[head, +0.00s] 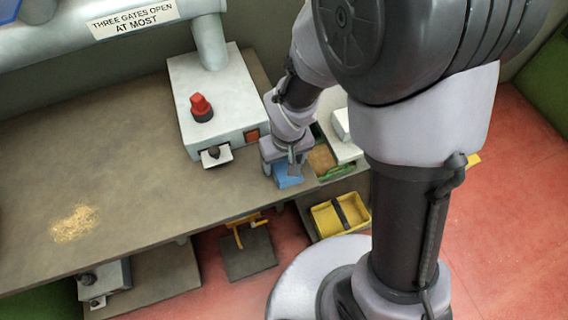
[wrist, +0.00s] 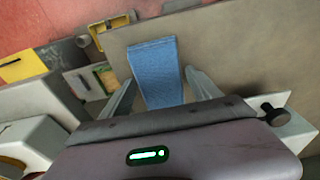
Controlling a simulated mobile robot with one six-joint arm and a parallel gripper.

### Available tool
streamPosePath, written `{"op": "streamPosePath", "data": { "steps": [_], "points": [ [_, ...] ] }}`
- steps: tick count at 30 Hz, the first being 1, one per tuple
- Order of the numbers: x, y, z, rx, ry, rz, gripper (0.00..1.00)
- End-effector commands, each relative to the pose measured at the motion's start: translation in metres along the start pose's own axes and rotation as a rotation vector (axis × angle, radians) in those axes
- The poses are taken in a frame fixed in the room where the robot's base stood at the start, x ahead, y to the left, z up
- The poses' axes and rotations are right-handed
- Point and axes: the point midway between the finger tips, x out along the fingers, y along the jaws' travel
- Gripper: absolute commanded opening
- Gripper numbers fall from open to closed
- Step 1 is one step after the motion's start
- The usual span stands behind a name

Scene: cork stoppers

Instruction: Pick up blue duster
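The blue duster (wrist: 156,72) is a flat, textured blue block or cloth on the brown bench, near its front edge. It also shows in the head view (head: 289,176), just below my gripper (head: 284,158), which partly covers it. In the wrist view my gripper (wrist: 160,78) is open. Its two pale fingers stand apart on either side of the duster, with visible gaps towards the tips. I cannot tell how high the fingertips are above the bench.
A grey box with a red knob (head: 201,106) stands left of my gripper. A green tray of brown granules (head: 322,160) and a white block (head: 341,124) are close on the right. A yellow bin (head: 341,214) sits below the bench. The bench's left part is clear except for crumbs (head: 75,224).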

Motion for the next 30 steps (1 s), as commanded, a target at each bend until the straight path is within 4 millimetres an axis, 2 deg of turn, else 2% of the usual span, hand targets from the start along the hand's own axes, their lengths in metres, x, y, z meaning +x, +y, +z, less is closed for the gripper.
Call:
{"op": "streamPosePath", "data": {
  "steps": [1,6,7,16,24,30],
  "points": [
    [0.000,0.000,0.000,0.000,0.000,0.000,0.60],
    [0.000,0.000,0.000,0.000,0.000,0.000,0.26],
    [0.000,0.000,0.000,0.000,0.000,0.000,0.22],
    [-0.005,0.000,-0.001,0.000,0.001,0.000,0.22],
    [-0.042,0.000,-0.005,0.000,0.001,0.001,0.22],
    [-0.044,-0.039,0.019,-0.009,-0.001,0.000,0.22]
  ]
}}
